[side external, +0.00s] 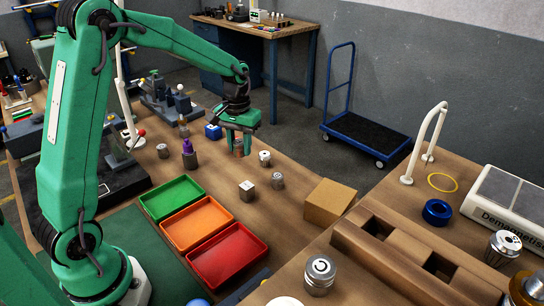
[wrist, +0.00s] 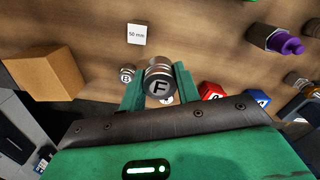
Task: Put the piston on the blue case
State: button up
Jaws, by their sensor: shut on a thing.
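My gripper (side external: 238,149) is over the wooden bench. I take this cylinder to be the piston. In the side view the fingers largely hide it, and I cannot tell its height above the bench. A small blue block (side external: 213,131), taken as the blue case, sits on the bench just behind and left of my gripper. It also shows in the wrist view (wrist: 257,97), right of the fingers, with nothing visible on top.
A red block (wrist: 211,90) lies between the fingers and the blue block. Labelled cylinders (side external: 264,158) (side external: 278,180), a white-topped block (side external: 247,190) and a purple-topped piece (side external: 189,154) stand around. Green, orange and red trays (side external: 236,279) and a cardboard box (side external: 330,203) are nearer.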

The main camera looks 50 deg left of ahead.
jog(key=w+a+r, duration=0.1)
jog(key=w+a, duration=0.4)
jog(key=a, duration=0.4)
jog(key=w+a+r, duration=0.2)
jog(key=w+a, duration=0.4)
jog(key=a, duration=0.3)
jog(key=shift+r+n, duration=0.15)
jog(key=shift+n, duration=0.25)
jog(key=shift+a, duration=0.1)
send_near(214, 131)
jog(key=a, duration=0.1)
jog(key=w+a+f, duration=0.1)
jog(key=a+f, duration=0.1)
jog(key=shift+w, duration=0.25)
jog(key=shift+f, duration=0.1)
jog(key=shift+f, duration=1.95)
jog(key=shift+f, duration=0.1)
